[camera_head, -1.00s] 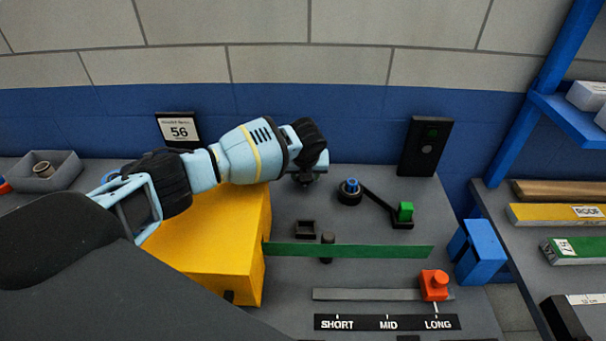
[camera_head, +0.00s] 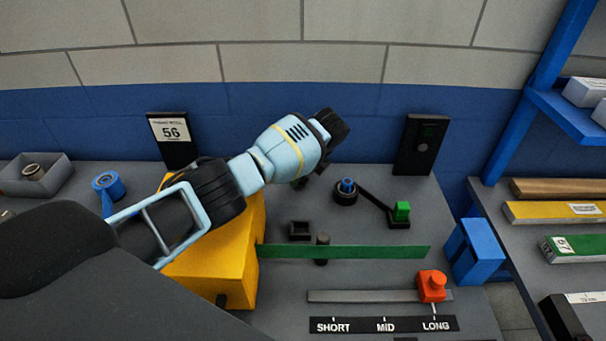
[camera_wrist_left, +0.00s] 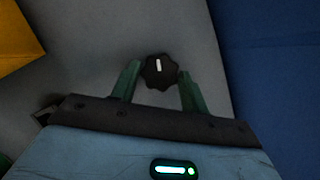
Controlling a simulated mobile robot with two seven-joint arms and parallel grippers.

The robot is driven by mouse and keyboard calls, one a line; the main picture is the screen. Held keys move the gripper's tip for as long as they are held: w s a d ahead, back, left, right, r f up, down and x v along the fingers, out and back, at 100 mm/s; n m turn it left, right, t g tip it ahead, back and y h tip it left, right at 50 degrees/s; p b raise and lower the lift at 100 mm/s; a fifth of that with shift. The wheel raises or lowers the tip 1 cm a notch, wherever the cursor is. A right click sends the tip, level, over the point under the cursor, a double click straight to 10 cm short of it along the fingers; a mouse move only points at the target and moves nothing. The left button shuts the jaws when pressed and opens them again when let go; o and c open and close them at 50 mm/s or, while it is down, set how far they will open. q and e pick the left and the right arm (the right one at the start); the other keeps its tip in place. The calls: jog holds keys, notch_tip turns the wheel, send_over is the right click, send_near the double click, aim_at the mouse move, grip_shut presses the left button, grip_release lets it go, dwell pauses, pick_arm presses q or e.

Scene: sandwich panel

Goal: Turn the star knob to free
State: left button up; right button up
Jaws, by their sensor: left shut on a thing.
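The star knob (camera_wrist_left: 158,72) is black and lobed, with a short white mark that stands nearly upright in the left wrist view. My left gripper (camera_wrist_left: 159,82) has its two green fingers on either side of the knob and is shut on it. In the head view, the left gripper (camera_head: 301,183) points down to the grey bench behind the yellow block. There its own wrist hides the knob. No "free" label shows in either view. My right gripper is not in view.
The yellow block (camera_head: 235,260) stands below my left arm, with a green strip (camera_head: 370,252) running right from it. An orange slider (camera_head: 432,286) sits at LONG.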

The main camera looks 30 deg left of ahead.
pick_arm(q)
jog(key=shift+f+n+g+b, duration=0.1)
jog(key=shift+n+g+b, duration=0.25)
jog(key=shift+n, duration=0.85)
jog(key=shift+w, duration=0.1)
jog(key=o, duration=1)
jog(key=shift+p+v, duration=0.4)
jog(key=shift+v, duration=3.6)
